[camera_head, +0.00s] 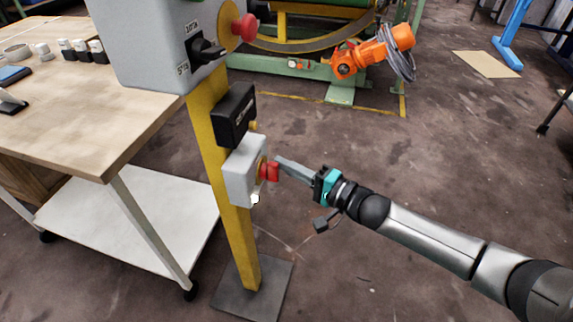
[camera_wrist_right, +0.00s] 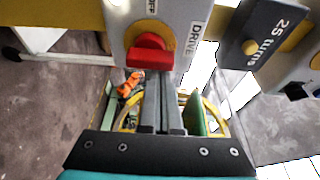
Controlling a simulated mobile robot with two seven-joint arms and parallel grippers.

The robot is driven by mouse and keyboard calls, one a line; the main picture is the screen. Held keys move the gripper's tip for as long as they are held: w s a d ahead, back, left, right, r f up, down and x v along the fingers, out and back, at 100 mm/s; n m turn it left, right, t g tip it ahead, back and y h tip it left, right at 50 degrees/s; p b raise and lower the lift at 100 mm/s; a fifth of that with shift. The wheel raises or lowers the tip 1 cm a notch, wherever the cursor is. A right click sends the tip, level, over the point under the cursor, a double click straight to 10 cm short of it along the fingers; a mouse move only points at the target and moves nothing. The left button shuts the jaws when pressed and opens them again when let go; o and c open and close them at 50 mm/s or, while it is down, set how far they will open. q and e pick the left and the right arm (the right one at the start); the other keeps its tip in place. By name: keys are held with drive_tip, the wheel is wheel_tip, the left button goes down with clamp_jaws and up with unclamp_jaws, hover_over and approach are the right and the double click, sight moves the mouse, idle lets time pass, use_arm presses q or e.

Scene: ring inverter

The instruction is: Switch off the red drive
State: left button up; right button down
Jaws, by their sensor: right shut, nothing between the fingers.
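The red drive switch (camera_head: 268,172) is a red knob on a yellow disc, on the side of a small grey box (camera_head: 241,178) on a yellow post. In the right wrist view the red knob (camera_wrist_right: 149,52) sits at upper middle, beside labels "OFF" and "DRIVE". Its handle lies crosswise in that view. My right gripper (camera_head: 281,161) is shut and empty, its fingertips at the knob. In the wrist view the fingers (camera_wrist_right: 160,78) end just below the knob. I cannot tell whether they touch it. My left gripper is not in view.
A black box (camera_head: 234,115), reading "25 turns" in the wrist view (camera_wrist_right: 265,35), is above the switch box. A larger grey box (camera_head: 150,50) with a black selector and red button (camera_head: 245,27) tops the post. A wooden table (camera_head: 100,120) stands left. Open floor lies right.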

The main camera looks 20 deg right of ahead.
drive_tip(key=shift+s+n, duration=0.1)
drive_tip(key=shift+n, duration=0.6)
